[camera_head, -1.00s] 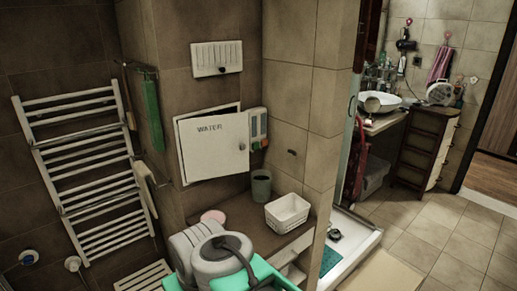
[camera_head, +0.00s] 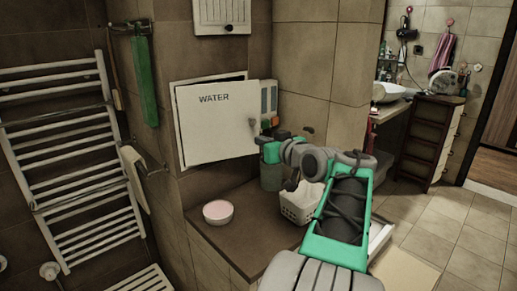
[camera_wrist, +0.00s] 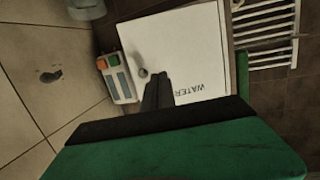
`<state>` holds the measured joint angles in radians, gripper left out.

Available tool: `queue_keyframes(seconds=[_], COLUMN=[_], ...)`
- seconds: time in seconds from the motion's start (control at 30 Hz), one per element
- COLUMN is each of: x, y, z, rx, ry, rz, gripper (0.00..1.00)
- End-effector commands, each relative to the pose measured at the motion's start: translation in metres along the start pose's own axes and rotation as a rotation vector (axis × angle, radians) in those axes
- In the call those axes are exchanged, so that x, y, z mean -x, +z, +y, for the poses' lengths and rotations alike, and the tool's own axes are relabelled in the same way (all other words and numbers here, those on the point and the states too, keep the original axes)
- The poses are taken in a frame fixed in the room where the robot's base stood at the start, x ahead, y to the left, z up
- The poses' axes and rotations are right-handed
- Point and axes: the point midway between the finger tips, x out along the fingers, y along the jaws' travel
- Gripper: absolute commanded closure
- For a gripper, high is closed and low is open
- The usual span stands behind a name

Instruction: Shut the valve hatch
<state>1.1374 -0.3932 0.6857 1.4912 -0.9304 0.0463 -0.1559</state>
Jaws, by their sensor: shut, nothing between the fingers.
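The valve hatch door (camera_head: 213,125) is a white panel marked WATER, in the middle of the head view. It stands ajar and skewed from its frame, with a dark gap along its top. In the wrist view the door (camera_wrist: 190,55) fills the middle, with a small round knob (camera_wrist: 143,72) near its edge. My gripper (camera_head: 262,138) is at the door's right edge in the head view. In the wrist view its dark fingers (camera_wrist: 157,90) are together and empty, in front of the door beside the knob. Whether they touch the door I cannot tell.
A grey control box (camera_head: 268,98) with coloured buttons is on the wall right of the hatch. Below are a pink bowl (camera_head: 217,212), a white basket (camera_head: 297,207) and a grey-green bin (camera_head: 271,177) on a brown ledge. A towel rack (camera_head: 75,165) is at left.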

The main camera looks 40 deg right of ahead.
Motion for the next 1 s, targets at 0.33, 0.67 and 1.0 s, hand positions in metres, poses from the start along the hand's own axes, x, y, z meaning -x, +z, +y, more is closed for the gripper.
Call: queue_keyframes(seconds=[0.33,0.67,1.0], x=[0.003,-0.069,-0.114], y=[-0.012,-0.021,-0.024], z=[0.049,0.052,0.055], rx=[0.012,0.011,0.011], ry=[0.036,0.037,0.04], rz=[0.119,0.116,0.116], gripper=[1.0,1.0,1.0])
